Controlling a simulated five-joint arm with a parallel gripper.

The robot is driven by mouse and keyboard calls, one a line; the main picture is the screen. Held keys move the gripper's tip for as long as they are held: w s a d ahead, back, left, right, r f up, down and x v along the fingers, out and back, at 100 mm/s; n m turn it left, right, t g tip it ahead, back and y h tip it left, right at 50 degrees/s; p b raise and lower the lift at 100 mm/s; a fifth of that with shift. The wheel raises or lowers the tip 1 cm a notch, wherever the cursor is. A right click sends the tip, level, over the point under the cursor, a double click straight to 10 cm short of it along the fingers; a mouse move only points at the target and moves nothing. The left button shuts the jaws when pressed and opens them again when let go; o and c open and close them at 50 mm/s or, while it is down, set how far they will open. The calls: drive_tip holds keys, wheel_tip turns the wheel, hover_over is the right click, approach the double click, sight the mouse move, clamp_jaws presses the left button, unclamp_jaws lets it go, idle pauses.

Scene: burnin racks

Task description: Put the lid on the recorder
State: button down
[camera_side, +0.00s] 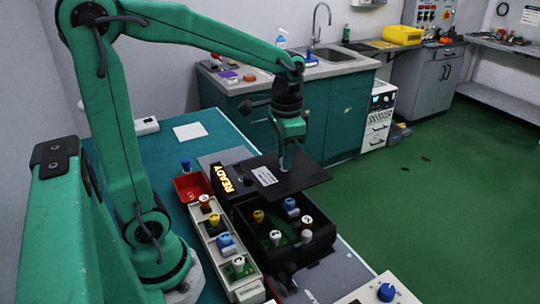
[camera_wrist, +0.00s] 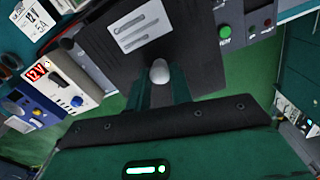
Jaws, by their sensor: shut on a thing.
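The lid (camera_side: 300,178) is a flat black plate with a white label and a pale knob. My gripper (camera_side: 286,156) is shut on the knob from above and holds the lid roughly level. In the wrist view the knob sits between the fingers of my gripper (camera_wrist: 160,82), and the lid (camera_wrist: 120,62) spreads out beyond them. The recorder appears to be the black open box (camera_side: 303,253), with blue, yellow, white and red-brown knobbed parts inside. The lid is over the box's far side, apparently raised above it; the near part of the inside shows. The far rim is hidden.
A lit READY display (camera_side: 231,179) stands behind the box's left side. A pale rack (camera_side: 211,240) with several knobbed parts lies close to the left, and a red tray (camera_side: 191,186) behind it. A pale control box (camera_side: 380,292) is at the near right.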

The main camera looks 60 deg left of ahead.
sight(285, 179)
drive_tip(key=d, duration=0.1)
drive_tip(key=s+d, duration=0.1)
drive_tip(key=d, duration=0.1)
drive_tip(key=shift+s+d+f, duration=0.1)
drive_tip(key=shift+s+f, duration=0.1)
drive_tip(key=shift+s, duration=0.2)
wheel_tip(285, 179, down, 4)
drive_tip(key=shift+f, duration=0.55)
drive_tip(key=shift+f, duration=0.2)
drive_tip(key=shift+f, duration=1.9)
drive_tip(key=shift+f, duration=0.5)
idle(0.9)
drive_tip(key=c, duration=1.2)
unclamp_jaws()
drive_tip(key=shift+o, duration=0.2)
